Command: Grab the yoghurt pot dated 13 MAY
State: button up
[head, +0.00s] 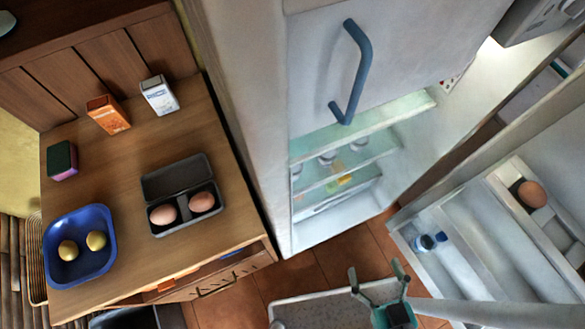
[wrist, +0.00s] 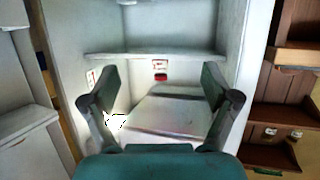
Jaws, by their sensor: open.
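The fridge (head: 293,225) stands open in the head view. Small pale pots (head: 327,158) stand on its upper shelf, partly hidden by the shelf edge and the upper door. A yellow thing (head: 345,180) lies lower down. I cannot read any date, so I cannot tell which pot is marked 13 MAY. My gripper (head: 376,268) is open and empty, below and in front of the fridge opening. In the wrist view, my gripper (wrist: 160,84) has its two fingers wide apart with nothing between them. No pot is clear there.
The open fridge door (head: 470,255) at right holds an egg (head: 531,194) and a blue-capped bottle (head: 424,243). The wooden counter (head: 115,175) at left carries an egg box (head: 180,195), a blue bowl (head: 80,245), two cartons and a sponge. Tiled floor shows between.

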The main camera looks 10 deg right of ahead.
aim_at(296, 170)
jog(key=w+a+f+n+g+y, duration=0.15)
jog(key=w+f+g, duration=0.25)
jog(key=w+f, duration=0.75)
jog(key=w+a+n+g, duration=0.1)
jog(key=w+a, duration=0.2)
jog(key=w, duration=0.4)
jog(key=w+a+n+g+y, duration=0.1)
jog(key=w+a, duration=0.2)
jog(key=w, duration=0.3)
jog(key=w+a+f+n+g, duration=0.1)
jog(key=w+a+g, duration=0.1)
jog(key=w, duration=0.5)
jog(key=shift+w+a+n, duration=0.25)
jog(key=shift+w+a, duration=0.05)
jog(key=shift+a, duration=0.5)
jog(key=shift+x, duration=2.6)
jog(key=c, duration=1.2)
